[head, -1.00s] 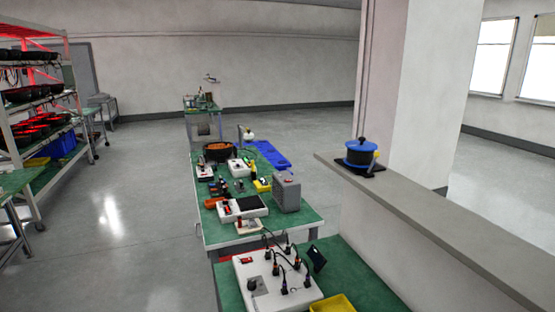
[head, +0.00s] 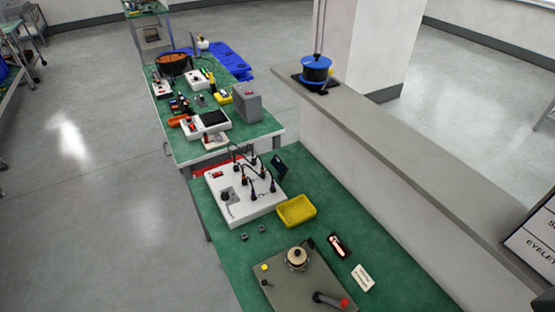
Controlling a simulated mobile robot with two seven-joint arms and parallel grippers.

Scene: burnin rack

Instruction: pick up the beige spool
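A beige spool-like object (head: 297,257), round with a dark centre on top, sits on a grey-green panel (head: 285,285) at the near end of the green bench. The panel also bears a small yellow block, a small dark knob and a dark handle with a red end (head: 332,300). Neither of my grippers shows in the head view.
A yellow bin (head: 296,210) and a white box with black cables (head: 228,205) stand behind the panel. A black-and-red device (head: 340,245) and a white card (head: 362,278) lie to its right. A ledge with a blue pot (head: 316,68) runs along the right.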

